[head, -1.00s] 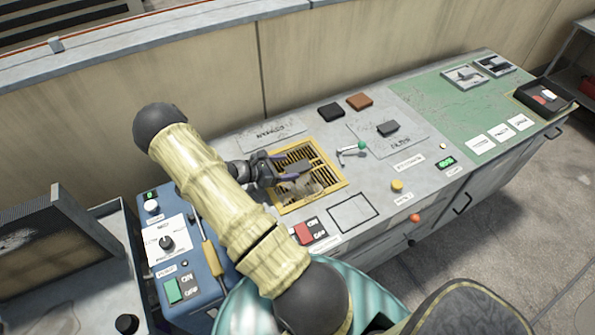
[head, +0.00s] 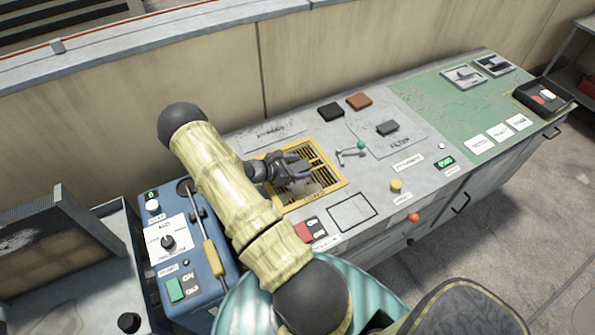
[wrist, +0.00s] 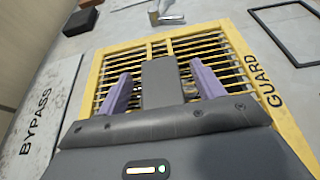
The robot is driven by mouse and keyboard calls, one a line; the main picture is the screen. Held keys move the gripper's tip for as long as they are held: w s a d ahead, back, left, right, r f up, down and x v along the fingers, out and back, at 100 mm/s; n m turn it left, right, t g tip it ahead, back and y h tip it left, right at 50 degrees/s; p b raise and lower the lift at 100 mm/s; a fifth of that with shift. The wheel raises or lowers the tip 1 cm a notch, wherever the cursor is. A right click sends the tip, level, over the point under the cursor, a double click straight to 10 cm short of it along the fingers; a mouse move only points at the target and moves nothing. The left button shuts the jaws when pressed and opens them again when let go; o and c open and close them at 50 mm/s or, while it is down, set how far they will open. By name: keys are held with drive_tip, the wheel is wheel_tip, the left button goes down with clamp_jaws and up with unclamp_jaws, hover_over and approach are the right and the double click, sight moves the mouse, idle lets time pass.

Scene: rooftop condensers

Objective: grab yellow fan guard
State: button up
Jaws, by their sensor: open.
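The yellow fan guard (head: 334,184) is a square yellow frame with slats, set on the grey bench top.
A lever with a green knob (head: 361,145) stands right of the guard. A red switch (head: 305,231) and an outlined square (head: 353,212) lie in front. A blue control box (head: 190,262) is at left. Black (head: 330,112) and brown (head: 359,101) blocks sit behind.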

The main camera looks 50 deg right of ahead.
sight(298, 166)
drive_tip(key=c, duration=1.3)
drive_tip(key=shift+r, duration=0.1)
wheel_tip(298, 166, up, 10)
drive_tip(key=shift+f+b, duration=0.1)
drive_tip(key=shift+b, duration=0.25)
